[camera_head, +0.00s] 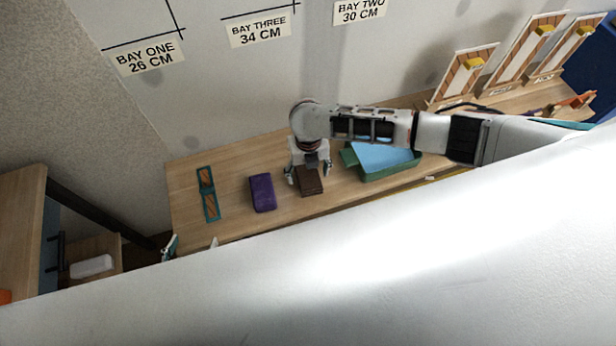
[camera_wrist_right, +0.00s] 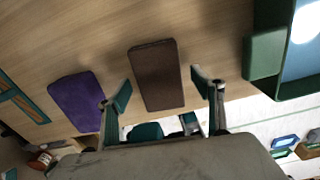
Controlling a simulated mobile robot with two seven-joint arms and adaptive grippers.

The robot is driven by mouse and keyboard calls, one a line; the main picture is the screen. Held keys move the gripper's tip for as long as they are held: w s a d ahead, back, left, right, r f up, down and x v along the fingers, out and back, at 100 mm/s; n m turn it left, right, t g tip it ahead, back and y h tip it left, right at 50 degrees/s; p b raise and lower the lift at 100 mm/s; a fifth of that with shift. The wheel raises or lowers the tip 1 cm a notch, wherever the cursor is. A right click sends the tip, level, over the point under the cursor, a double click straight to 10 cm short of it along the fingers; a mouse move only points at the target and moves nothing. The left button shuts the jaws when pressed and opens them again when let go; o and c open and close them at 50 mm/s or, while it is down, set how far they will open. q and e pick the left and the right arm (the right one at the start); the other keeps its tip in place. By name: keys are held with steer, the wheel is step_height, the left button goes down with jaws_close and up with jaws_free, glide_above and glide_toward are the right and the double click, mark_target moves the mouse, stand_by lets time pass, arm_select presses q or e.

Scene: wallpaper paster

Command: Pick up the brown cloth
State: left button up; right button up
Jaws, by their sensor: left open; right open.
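The brown cloth (camera_head: 310,182) is a folded, flat block on the wooden bench. In the right wrist view the brown cloth (camera_wrist_right: 157,75) lies between the two spread fingers, with bare wood on both sides of it. My right gripper (camera_head: 307,175) is open, pointing down over the cloth; it also shows in the right wrist view (camera_wrist_right: 161,88). It does not grip the cloth; I cannot tell the exact height gap. My left gripper (camera_head: 192,244) shows only as fingertips at the bench's front left edge, apart and far from the cloth; the rest is hidden.
A folded purple cloth (camera_head: 262,193) lies left of the brown one. A teal-framed piece with orange-brown panels (camera_head: 208,194) is farther left. A green tray (camera_head: 392,170) with blue inside stands close on the right. Framed boards (camera_head: 520,55) lean at the back right. My white arm hides the foreground.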

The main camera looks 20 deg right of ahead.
mark_target(308, 174)
steer(key=shift+f, duration=0.5)
steer(key=c, duration=1.2)
steer(key=shift+r, duration=0.1)
step_height(308, 174, up, 20)
steer(key=p, duration=0.4)
steer(key=shift+o, duration=0.6)
